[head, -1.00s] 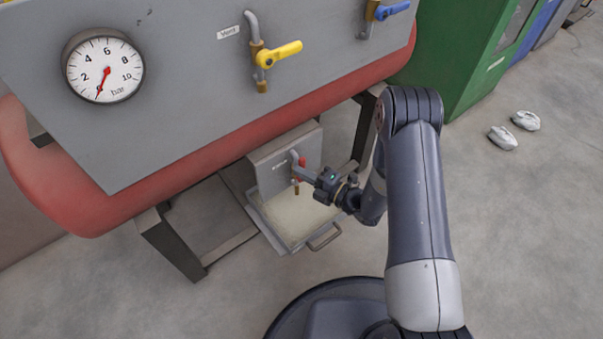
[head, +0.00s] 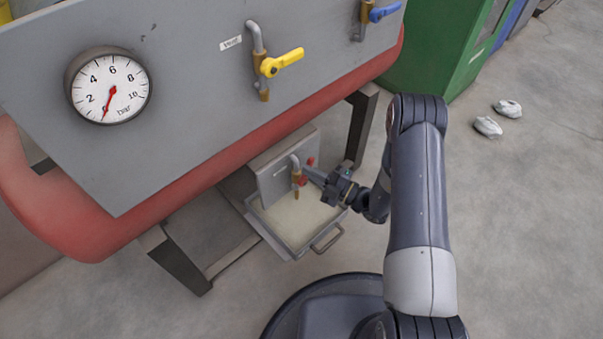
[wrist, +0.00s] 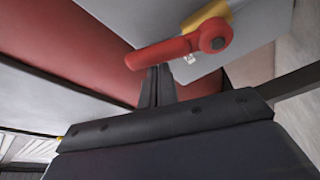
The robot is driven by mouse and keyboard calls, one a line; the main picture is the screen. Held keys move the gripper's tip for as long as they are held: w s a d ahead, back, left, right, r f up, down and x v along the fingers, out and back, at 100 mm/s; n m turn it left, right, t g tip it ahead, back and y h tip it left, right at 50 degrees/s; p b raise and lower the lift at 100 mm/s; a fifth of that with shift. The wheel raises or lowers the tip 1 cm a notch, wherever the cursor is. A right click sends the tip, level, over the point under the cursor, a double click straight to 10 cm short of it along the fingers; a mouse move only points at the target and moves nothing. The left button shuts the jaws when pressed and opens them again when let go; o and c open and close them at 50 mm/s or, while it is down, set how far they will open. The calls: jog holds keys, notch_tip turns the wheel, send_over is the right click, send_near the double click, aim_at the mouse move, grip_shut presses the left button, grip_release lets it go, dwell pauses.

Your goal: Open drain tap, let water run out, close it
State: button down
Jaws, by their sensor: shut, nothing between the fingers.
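The drain tap (head: 296,180) is a small brass tap on a grey bent pipe under the red tank. Its red lever (head: 310,161) points up and a little right, partly hidden by my gripper. In the wrist view the red lever (wrist: 160,54) runs left from its pivot bolt. My gripper (head: 309,173) is shut and empty. Its fingertips in the wrist view (wrist: 158,72) are right against or just behind the lever; I cannot tell if they touch. A tray (head: 280,246) with a pale surface inside sits below the tap. I see no clear stream.
The pressure gauge (head: 110,86) reads near zero. A yellow-handled vent valve (head: 281,62) and a blue-handled valve (head: 384,11) are on the grey panel. A dark tank leg (head: 361,126) stands behind my arm.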

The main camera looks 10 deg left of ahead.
jog(key=w+d+f+b, duration=0.2)
jog(key=w+d+f, duration=0.1)
jog(key=w+f, duration=0.1)
jog(key=shift+d+f, duration=0.2)
jog(key=shift+d, duration=0.05)
dwell(0.7)
jog(key=shift+f+b, duration=0.25)
jog(key=shift+b, duration=0.1)
dwell(0.4)
